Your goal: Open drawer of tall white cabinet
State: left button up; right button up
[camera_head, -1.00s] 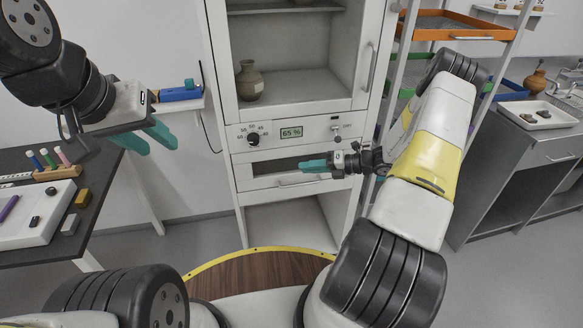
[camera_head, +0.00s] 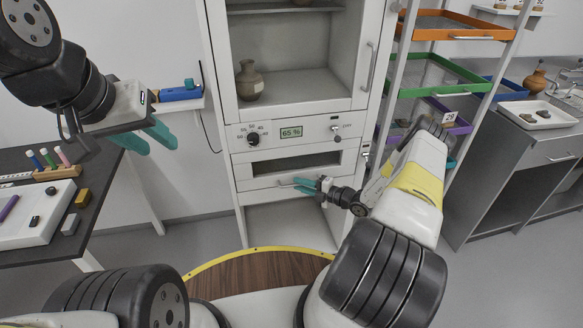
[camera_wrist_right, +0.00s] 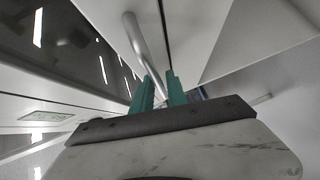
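The tall white cabinet (camera_head: 222,120) stands ahead, with a dial and a "65 %" display on its panel. Its drawer (camera_head: 260,183), with a dark window in the front, looks closed below that panel. The drawer's metal handle shows in the right wrist view (camera_wrist_right: 142,45) as a bar running toward the gap between my fingertips. My right gripper (camera_head: 302,186) is open in front of the drawer handle; its teal fingers also show in the wrist view (camera_wrist_right: 160,88). Whether they touch the handle I cannot tell. My left gripper (camera_head: 150,138) is open and empty at the left.
A jug (camera_head: 249,80) stands inside the cabinet's upper compartment. A rack with coloured trays (camera_head: 440,70) and a grey counter (camera_head: 530,170) are at the right. A dark table (camera_head: 30,245) with pens and blocks is at the left.

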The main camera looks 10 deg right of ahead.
jog(key=shift+w+a, duration=0.15)
jog(key=shift+a, duration=0.05)
jog(key=shift+c, duration=0.5)
grip_shut()
dwell(0.9)
